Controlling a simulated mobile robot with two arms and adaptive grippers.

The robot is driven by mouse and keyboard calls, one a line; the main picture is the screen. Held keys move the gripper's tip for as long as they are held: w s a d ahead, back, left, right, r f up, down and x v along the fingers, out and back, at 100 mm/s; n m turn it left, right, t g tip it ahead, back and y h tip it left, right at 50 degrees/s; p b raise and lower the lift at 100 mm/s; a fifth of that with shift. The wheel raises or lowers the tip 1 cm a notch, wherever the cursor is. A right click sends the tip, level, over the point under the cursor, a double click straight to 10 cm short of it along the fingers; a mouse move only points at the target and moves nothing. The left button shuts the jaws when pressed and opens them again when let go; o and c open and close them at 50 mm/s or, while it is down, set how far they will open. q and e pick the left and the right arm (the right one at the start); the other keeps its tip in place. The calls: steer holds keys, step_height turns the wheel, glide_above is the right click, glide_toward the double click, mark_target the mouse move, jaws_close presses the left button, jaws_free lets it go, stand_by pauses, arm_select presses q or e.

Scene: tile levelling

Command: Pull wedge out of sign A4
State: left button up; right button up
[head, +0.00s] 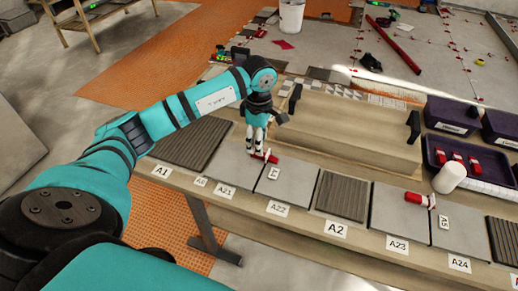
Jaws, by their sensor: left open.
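A red wedge (270,158) sits at the joint between the tiles above the signs A21 and A22. A small white sign (274,173) lies just in front of it; its print is small but looks like A4. My left gripper (256,148) points down at this joint, with its fingertips right beside the wedge. The gripper is open; whether its fingers straddle the wedge cannot be told, since they partly hide it. A second red wedge (417,199) lies at the joint by another small sign (444,222), which looks like A5. My right gripper is not in view.
A long beige box with black handles (350,133) stands behind the tile row. At right are a purple tray (430,157) with red wedges, a white cylinder (449,177) and purple bins (452,116). Ribbed dark tiles (342,196) lie among grey ones.

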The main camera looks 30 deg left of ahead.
mark_target(265, 156)
arm_select(q)
steer(key=shift+f, duration=2.25)
jaws_close()
